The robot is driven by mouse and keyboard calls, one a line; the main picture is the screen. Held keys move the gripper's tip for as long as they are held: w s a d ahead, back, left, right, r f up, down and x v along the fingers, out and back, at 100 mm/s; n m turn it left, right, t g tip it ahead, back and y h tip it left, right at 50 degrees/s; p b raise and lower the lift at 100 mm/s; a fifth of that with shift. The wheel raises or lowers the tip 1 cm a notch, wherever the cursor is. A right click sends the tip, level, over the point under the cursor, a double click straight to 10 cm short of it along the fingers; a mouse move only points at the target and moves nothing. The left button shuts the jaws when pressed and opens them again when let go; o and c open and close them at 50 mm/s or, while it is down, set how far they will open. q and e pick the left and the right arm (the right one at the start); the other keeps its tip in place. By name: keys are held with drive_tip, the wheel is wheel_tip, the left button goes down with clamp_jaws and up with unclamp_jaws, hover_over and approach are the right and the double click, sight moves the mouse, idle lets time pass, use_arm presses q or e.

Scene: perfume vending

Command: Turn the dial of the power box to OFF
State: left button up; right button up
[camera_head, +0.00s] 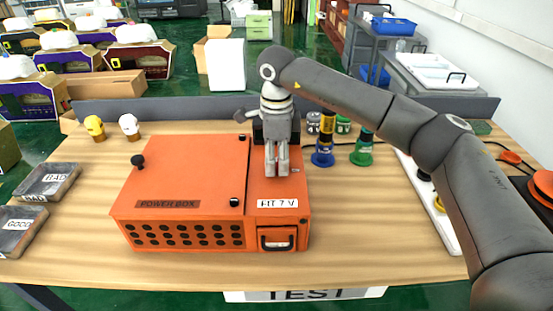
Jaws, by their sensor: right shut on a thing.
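An orange power box (190,180) stands on the wooden table, with a "POWER BOX" label on its front left and black knobs on its lid. My right gripper (277,172) points down over the right-hand section of the box, above a white label. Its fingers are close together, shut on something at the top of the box. The dial is hidden by the fingers, so its setting cannot be read. My left gripper is not in view.
Trays marked BAD (48,182) and GOOD (18,228) lie at the left. Yellow (94,127) and white (129,126) bulb-like items stand behind the box. Blue (322,155) and green (362,153) stands are right of it. A white strip (432,205) lies farther right.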

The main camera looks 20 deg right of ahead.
sight(276, 163)
drive_tip(key=shift+r, duration=0.1)
drive_tip(key=o, duration=1.1)
drive_tip(key=shift+c, duration=0.2)
drive_tip(key=shift+r, duration=0.15)
wheel_tip(276, 163, up, 12)
drive_tip(key=shift+f, duration=0.2)
